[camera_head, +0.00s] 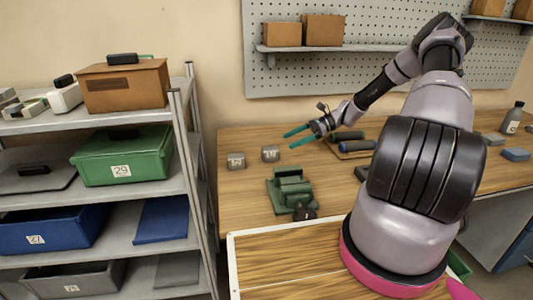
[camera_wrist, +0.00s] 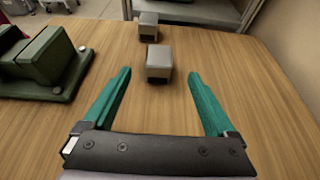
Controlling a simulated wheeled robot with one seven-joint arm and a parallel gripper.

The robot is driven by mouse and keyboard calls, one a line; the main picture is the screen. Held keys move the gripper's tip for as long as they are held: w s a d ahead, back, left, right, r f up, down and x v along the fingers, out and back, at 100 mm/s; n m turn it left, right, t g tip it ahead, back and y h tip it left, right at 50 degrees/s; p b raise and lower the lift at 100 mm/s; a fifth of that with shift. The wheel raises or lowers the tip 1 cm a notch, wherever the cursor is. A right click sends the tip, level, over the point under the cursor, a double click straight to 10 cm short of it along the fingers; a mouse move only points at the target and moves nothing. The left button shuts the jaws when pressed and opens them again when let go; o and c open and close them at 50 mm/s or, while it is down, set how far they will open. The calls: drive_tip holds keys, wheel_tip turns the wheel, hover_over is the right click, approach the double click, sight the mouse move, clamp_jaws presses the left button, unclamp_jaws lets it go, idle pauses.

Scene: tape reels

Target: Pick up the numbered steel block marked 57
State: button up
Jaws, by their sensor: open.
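Two small grey steel blocks stand on the wooden workbench (camera_head: 250,200). The left block (camera_head: 236,161) and the right block (camera_head: 270,154) carry pale number labels in the head view, too small to read surely. In the wrist view the nearer block (camera_wrist: 159,62) lies just beyond the fingertips, centred between them; the farther block (camera_wrist: 148,25) is behind it. No number shows on either there. My gripper (camera_head: 287,141) has teal fingers spread wide and empty, above the bench near the right block. The fingers also show in the wrist view (camera_wrist: 160,74).
A green vise-like fixture (camera_head: 290,188) sits in front of the blocks; it shows left of my fingers in the wrist view (camera_wrist: 40,60). A metal shelf rack (camera_head: 187,130) stands left. A tray with dark cylinders (camera_head: 352,146) lies right. Bench around the blocks is clear.

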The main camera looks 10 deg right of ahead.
sight(273, 148)
drive_tip(key=x, duration=0.9)
drive_tip(key=shift+a+f, duration=0.15)
drive_tip(key=shift+a, duration=0.2)
clamp_jaws()
